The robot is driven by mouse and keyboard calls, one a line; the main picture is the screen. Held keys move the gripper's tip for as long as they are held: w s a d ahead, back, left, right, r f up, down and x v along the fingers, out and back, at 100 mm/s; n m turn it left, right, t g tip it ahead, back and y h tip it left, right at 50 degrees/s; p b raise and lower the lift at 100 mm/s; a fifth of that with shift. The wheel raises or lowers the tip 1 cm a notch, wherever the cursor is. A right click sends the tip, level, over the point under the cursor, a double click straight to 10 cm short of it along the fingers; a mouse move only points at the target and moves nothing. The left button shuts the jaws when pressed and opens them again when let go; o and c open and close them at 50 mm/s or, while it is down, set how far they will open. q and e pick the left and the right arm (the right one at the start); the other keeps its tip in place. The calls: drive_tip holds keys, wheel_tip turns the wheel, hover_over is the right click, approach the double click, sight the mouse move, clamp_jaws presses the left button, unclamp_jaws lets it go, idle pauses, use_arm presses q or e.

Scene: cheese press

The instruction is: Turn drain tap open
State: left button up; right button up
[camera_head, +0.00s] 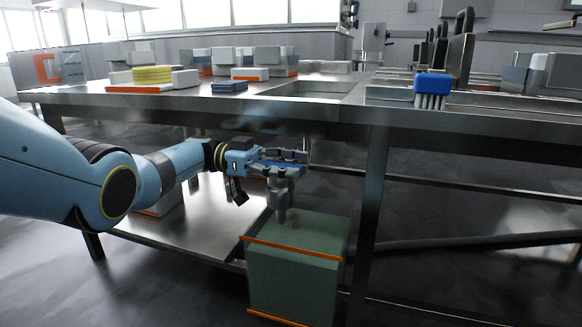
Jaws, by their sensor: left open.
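The drain tap (281,190) is a grey metal fitting under the steel table, pointing down over a green bin. A blue bar (290,164), which looks like its handle, shows at its top. My left gripper (302,163) reaches in from the left below the table edge. Its fingers point right and are open, one above and one below the blue bar. I cannot tell whether they touch it. The fingers hide part of the handle and the tap's top. My right gripper is not in view.
The green bin (300,270) with orange edges stands below the tap. The steel table (200,102) with a sunken basin is just above my gripper, and its leg (371,215) stands to the right. A lower shelf (195,235) lies left. A blue brush (432,88) is on top.

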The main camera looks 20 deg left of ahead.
sight(291, 166)
use_arm(q)
wheel_tip(291, 166, up, 10)
idle(0.6)
